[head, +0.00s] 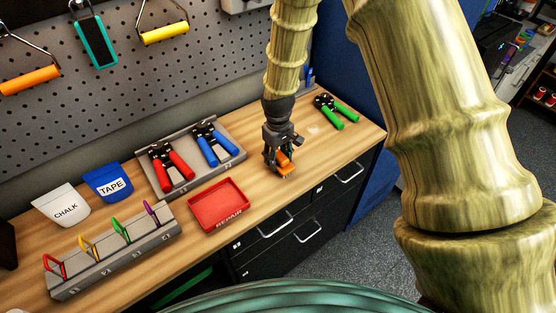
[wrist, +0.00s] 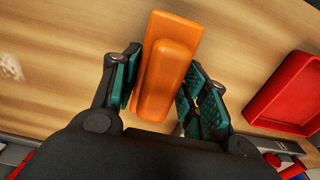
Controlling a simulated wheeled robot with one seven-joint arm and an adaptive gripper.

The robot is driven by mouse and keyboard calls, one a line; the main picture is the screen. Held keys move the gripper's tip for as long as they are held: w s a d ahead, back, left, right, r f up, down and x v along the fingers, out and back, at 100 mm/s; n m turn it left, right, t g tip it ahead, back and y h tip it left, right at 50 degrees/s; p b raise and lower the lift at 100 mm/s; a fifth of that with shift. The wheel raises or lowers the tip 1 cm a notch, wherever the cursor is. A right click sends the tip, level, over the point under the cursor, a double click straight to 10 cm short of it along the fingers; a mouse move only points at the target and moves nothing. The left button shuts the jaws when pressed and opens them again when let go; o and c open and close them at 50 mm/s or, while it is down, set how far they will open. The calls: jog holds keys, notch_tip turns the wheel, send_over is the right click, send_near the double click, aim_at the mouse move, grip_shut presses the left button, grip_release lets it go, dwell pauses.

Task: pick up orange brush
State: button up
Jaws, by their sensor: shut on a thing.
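The orange brush (wrist: 168,68) is between the two fingers of my gripper (wrist: 160,92) in the wrist view. My gripper is shut on it, with the teal finger pads at either side. The brush is a block with a raised middle part. In the head view, my gripper (head: 279,160) points down at the wooden bench, and part of the orange brush (head: 285,163) shows between the fingers. I cannot tell whether the brush touches the bench.
A red REPAIR tray (head: 220,205) lies left of my gripper. Green-handled pliers (head: 337,111) lie to its right. A grey rack (head: 193,158) holds red and blue pliers. A clip holder (head: 115,252), a TAPE pouch (head: 108,182) and a CHALK pouch (head: 62,206) stand farther left.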

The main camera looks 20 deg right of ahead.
aim_at(279, 155)
jog(key=shift+r, duration=0.15)
jog(key=shift+r+b, duration=0.5)
jog(key=shift+b, duration=0.05)
jog(key=shift+s+r+b, duration=0.15)
jog(key=shift+r+b, duration=0.25)
jog(key=shift+r, duration=0.1)
jog(key=shift+s+r+b, duration=0.15)
jog(key=shift+r+b, duration=0.2)
jog(key=shift+r, duration=0.15)
jog(key=s+d+r+b, duration=0.1)
jog(key=s+b, duration=0.3)
jog(key=s, duration=1.1)
jog(key=shift+s+d+r+b, duration=0.15)
jog(key=shift+s+r+b, duration=0.05)
jog(key=shift+r+b, duration=0.15)
